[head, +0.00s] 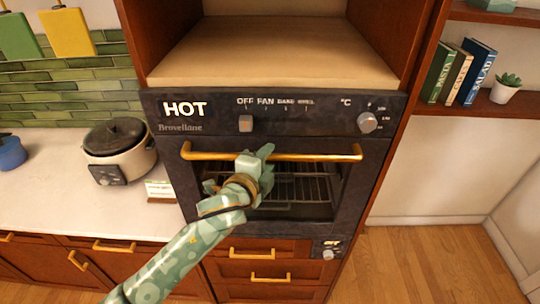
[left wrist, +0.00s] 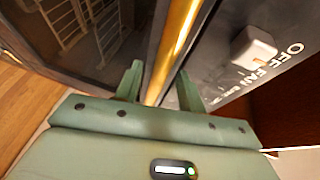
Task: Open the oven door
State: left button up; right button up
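The black oven door (head: 315,208) is shut, with racks showing through its window. Its long gold bar handle (head: 320,157) runs across the top of the door. My left gripper (head: 258,156) is at the middle of the handle in the head view. In the left wrist view the two green fingers (left wrist: 160,84) stand apart, and the gold handle (left wrist: 177,40) runs between them. Gaps show beside the bar, so the fingers do not look closed on it. My right gripper is in neither view.
Above the door is a control panel with a square switch (head: 246,124) and a round knob (head: 367,122). Drawers with gold handles (head: 259,281) lie below. A rice cooker (head: 118,150) stands on the left counter. The wooden floor (head: 420,265) at the right is clear.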

pick_arm(q)
jog(key=shift+x, duration=1.1)
jog(key=shift+s, duration=0.1)
grip_shut()
jog(key=shift+f, duration=0.1)
